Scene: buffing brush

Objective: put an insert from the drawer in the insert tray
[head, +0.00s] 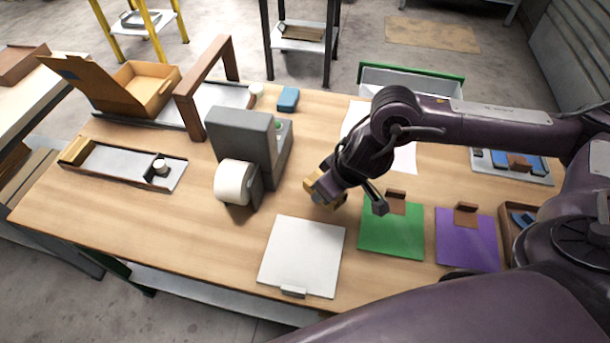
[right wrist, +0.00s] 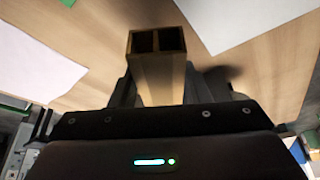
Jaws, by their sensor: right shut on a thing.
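My right gripper (head: 325,190) is shut on a yellow-brown piece, which I take to be the insert (head: 314,184). It is held above the middle of the table, just behind the white square mat. In the right wrist view the insert (right wrist: 158,65) juts out between the fingers and shows two dark, square openings at its end. I cannot tell for sure which thing is the drawer or the insert tray. My left gripper is not in view.
A grey dispenser with a white roll (head: 233,182) stands left of the gripper. White (head: 302,255), green (head: 392,240) and purple (head: 467,245) mats lie in front and right. An open cardboard box (head: 147,85) and a wooden arch (head: 187,105) stand back left. A green-rimmed bin (head: 440,92) is behind.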

